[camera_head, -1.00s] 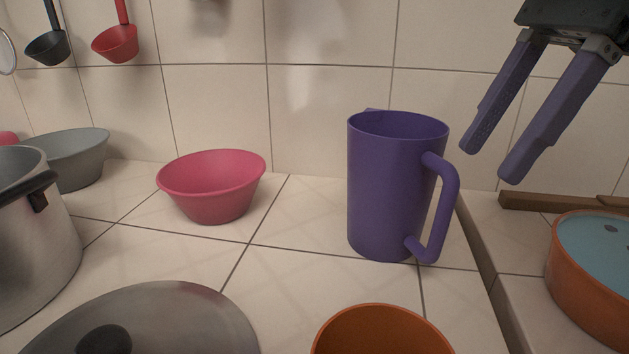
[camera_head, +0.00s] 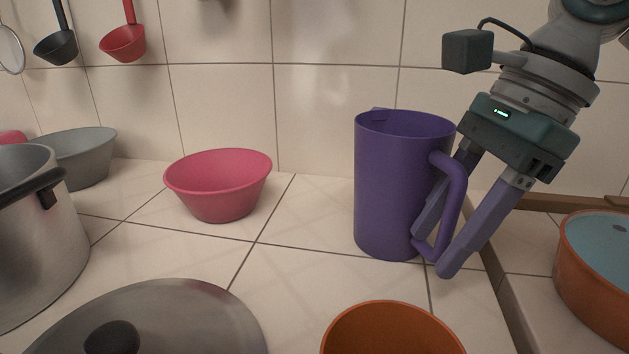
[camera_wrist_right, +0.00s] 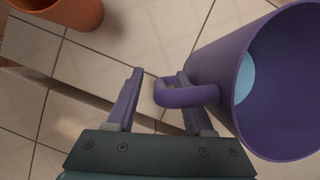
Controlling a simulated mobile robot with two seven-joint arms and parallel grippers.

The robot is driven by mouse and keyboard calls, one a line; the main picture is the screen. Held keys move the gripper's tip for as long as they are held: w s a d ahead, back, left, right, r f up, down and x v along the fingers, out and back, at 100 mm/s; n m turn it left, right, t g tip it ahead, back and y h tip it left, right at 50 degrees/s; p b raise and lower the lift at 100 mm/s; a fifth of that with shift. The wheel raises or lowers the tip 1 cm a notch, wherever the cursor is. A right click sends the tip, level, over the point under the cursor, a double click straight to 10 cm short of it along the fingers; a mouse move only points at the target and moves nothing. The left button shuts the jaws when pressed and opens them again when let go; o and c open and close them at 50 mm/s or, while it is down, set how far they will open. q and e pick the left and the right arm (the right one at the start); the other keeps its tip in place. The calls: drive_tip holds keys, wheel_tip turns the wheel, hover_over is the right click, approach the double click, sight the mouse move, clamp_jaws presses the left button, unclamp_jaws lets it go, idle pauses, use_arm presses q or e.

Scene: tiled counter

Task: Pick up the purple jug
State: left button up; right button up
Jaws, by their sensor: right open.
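The purple jug (camera_head: 395,185) stands upright on the tiled counter, its handle (camera_head: 452,205) facing right. My right gripper (camera_head: 430,255) is open, with its two purple fingers pointing down and left at the handle. In the right wrist view, the jug (camera_wrist_right: 222,62) is at the right with its open top showing, and its handle (camera_wrist_right: 185,96) lies between the spread fingers of the gripper (camera_wrist_right: 158,82). One finger is close to the jug wall; I cannot tell if it touches. My left gripper is not in view.
A pink bowl (camera_head: 218,186) stands left of the jug. An orange bowl (camera_head: 390,330) is in front of it. A metal lid (camera_head: 190,325) and a steel pot (camera_head: 40,255) are at the left. An orange pan (camera_head: 590,270) sits right, beyond the counter's step (camera_head: 500,290).

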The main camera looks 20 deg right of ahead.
clamp_jaws()
drive_tip(key=shift+r, duration=0.1)
idle(1.2)
